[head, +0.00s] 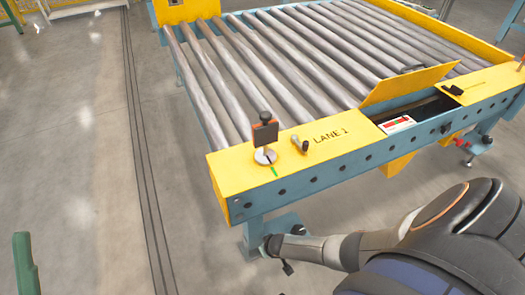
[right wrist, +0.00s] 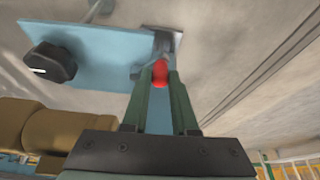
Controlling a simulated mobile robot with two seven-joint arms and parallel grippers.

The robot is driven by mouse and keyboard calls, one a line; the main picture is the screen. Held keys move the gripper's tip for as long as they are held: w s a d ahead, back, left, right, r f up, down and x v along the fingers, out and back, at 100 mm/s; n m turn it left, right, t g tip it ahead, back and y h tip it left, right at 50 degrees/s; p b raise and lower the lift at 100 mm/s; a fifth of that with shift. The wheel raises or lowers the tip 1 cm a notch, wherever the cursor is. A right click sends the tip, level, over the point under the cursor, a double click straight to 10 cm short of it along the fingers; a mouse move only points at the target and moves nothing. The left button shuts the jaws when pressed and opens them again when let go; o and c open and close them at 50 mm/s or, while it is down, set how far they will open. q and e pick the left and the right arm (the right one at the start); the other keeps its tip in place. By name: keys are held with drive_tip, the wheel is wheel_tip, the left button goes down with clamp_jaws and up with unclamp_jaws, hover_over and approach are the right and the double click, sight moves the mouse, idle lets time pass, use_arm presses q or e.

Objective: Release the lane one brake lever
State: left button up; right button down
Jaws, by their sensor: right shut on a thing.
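The yellow rail marked LANE 1 (head: 331,136) tops the near side of the roller conveyor. In the right wrist view a small red knob (right wrist: 160,73) lies between the green fingers of my right gripper (right wrist: 159,82), which is shut on it. The rest of its lever is mostly hidden. In the head view my right arm reaches in low from the right and ends beside the conveyor's blue foot (head: 282,226); its fingers and the knob cannot be made out there. A green piece at the lower left edge looks like part of my left gripper (head: 23,262); its opening does not show.
A yellow flap (head: 408,84) stands raised over an opening. Red fittings (head: 460,143) show at the right. The floor left of the conveyor is clear.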

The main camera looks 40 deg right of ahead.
drive_tip(key=n, duration=0.1)
drive_tip(key=s+d+n+y+b, duration=0.1)
drive_tip(key=shift+d+f+n, duration=0.15)
drive_tip(key=shift+f+n, duration=0.05)
drive_tip(key=shift+n, duration=0.2)
drive_tip(key=n+b, duration=0.1)
drive_tip(key=b, duration=0.1)
drive_tip(key=d+n+y+b, duration=0.1)
drive_tip(key=n+b, duration=0.2)
drive_tip(key=shift+s+d+g+y+b, duration=0.3)
drive_tip(key=shift+s+y+b, duration=0.1)
use_arm(q)
wheel_tip(320, 180, down, 9)
drive_tip(key=d+b, duration=0.1)
drive_tip(key=shift+w+f+g+b, duration=0.2)
drive_tip(key=shift+g+b, duration=0.1)
use_arm(e)
drive_tip(key=shift+s+d+r+n, duration=0.1)
drive_tip(key=shift+d+n, duration=0.1)
drive_tip(key=shift+n, duration=0.6)
drive_tip(key=c, duration=1)
unclamp_jaws()
use_arm(q)
drive_tip(key=shift+r, duration=0.1)
use_arm(e)
drive_tip(key=shift+r, duration=0.1)
